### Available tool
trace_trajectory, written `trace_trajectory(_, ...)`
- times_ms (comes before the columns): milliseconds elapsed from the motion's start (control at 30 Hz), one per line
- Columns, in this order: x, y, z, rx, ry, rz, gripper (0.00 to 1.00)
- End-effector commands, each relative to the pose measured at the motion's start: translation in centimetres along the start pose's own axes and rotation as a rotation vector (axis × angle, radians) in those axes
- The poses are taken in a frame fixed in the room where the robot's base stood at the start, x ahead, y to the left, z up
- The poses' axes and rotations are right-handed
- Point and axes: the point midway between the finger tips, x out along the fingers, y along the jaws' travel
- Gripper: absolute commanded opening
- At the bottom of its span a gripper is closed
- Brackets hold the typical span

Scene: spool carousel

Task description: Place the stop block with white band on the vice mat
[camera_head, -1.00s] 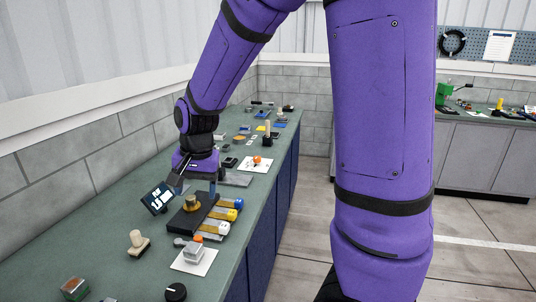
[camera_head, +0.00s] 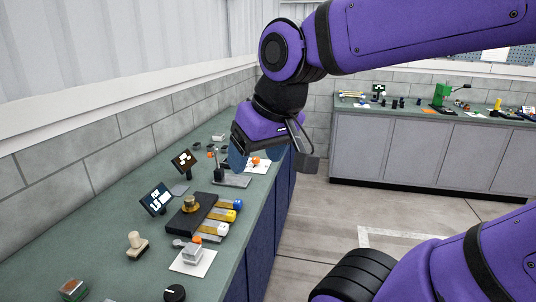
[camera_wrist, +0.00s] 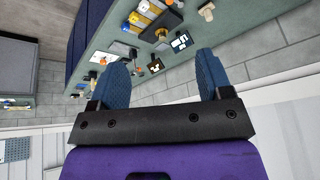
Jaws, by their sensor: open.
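My gripper (camera_head: 270,158) is open and empty, raised over the far part of the left bench. Its two blue fingers are spread apart in the wrist view (camera_wrist: 161,64). I cannot tell which block has a white band. Another pale mat (camera_head: 262,168) lies beneath my gripper. I cannot tell which is the vice mat.
Two small tilted screens (camera_head: 156,199) stand along the wall side of the left bench. A wooden-handled stamp (camera_head: 137,244) and a black knob (camera_head: 174,293) are near the front. A second bench (camera_head: 400,145) stands across open floor.

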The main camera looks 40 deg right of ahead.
Motion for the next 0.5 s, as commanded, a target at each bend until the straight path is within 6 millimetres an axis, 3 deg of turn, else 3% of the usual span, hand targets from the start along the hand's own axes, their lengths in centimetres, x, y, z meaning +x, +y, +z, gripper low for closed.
trace_trajectory(200, -1.3, 0.3, 1.8, -0.068, 0.036, 0.025, 0.72)
trace_trajectory(500, -1.5, 0.4, 2.0, -0.077, 0.038, 0.028, 0.72)
